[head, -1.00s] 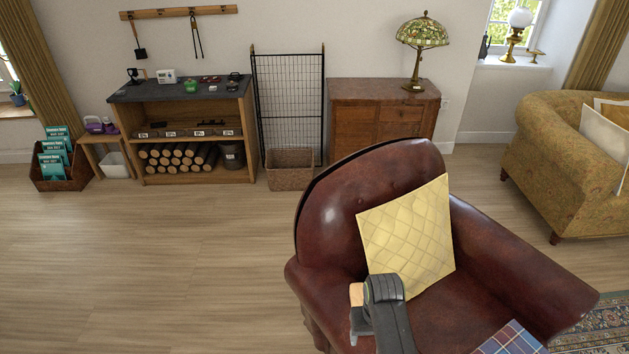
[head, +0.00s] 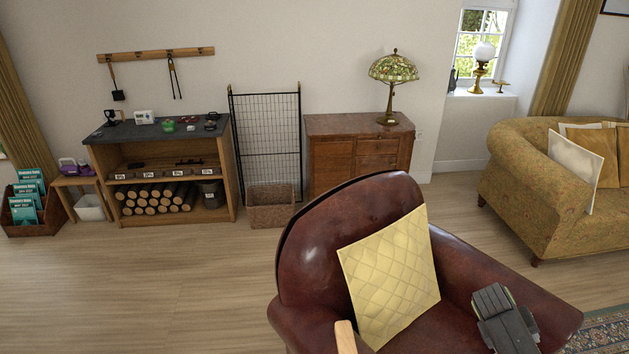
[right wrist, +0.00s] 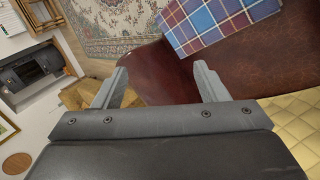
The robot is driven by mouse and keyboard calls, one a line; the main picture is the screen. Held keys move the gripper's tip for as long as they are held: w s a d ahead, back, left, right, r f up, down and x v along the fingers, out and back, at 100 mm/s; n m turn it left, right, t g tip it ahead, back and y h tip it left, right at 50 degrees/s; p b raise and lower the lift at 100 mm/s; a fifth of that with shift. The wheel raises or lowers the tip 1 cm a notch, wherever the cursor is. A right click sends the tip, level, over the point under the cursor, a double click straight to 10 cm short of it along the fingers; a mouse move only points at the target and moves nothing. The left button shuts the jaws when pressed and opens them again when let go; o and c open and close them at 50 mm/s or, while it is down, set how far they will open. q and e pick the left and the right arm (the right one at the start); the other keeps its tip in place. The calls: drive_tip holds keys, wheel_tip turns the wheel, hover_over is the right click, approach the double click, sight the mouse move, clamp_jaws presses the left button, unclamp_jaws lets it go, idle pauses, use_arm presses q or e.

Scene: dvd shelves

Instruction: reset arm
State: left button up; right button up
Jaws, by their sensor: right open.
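My right arm (head: 505,322) shows in the head view as a dark grey link at the bottom right, in front of the leather armchair's seat. Its fingers cannot be made out there. In the right wrist view my right gripper (right wrist: 162,84) has two grey fingers spread wide apart with nothing between them. Beyond the fingers are dark red leather (right wrist: 160,75) and a blue and red plaid cloth (right wrist: 215,22). My left gripper is not in view.
The brown leather armchair (head: 325,235) with a yellow quilted cushion (head: 390,275) fills the near middle. A light wooden piece (head: 345,338) stands at its front. A patterned sofa (head: 530,190) is at right. Wooden floor at left (head: 130,290) is clear.

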drive_tip(key=d+r+h, duration=0.2)
drive_tip(key=d+r, duration=0.3)
drive_tip(key=d, duration=0.3)
drive_tip(key=s+d+f+n+y, duration=0.1)
drive_tip(key=s+d+f, duration=0.2)
drive_tip(key=s+f, duration=0.55)
drive_tip(key=s+d+f+n, duration=0.1)
drive_tip(key=s+d+f, duration=0.4)
drive_tip(key=f, duration=0.7)
drive_tip(key=s+d+f+t+y, duration=0.1)
drive_tip(key=s+f, duration=0.4)
drive_tip(key=s, duration=0.7)
drive_tip(key=s+d+f+y, duration=0.1)
drive_tip(key=s+f, duration=0.4)
drive_tip(key=s, duration=0.6)
drive_tip(key=s+a+f+y, duration=0.1)
drive_tip(key=a+f, duration=0.3)
drive_tip(key=a, duration=0.8)
drive_tip(key=a+f+y, duration=0.2)
drive_tip(key=a+f, duration=0.2)
drive_tip(key=a, duration=0.9)
drive_tip(key=s+a+f+m+y, duration=0.1)
drive_tip(key=a+f, duration=0.4)
drive_tip(key=a, duration=0.7)
drive_tip(key=shift+s+a+y, duration=0.2)
drive_tip(key=shift+s+y, duration=0.15)
drive_tip(key=shift+y, duration=0.25)
drive_tip(key=shift+d, duration=0.1)
drive_tip(key=shift+c, duration=0.2)
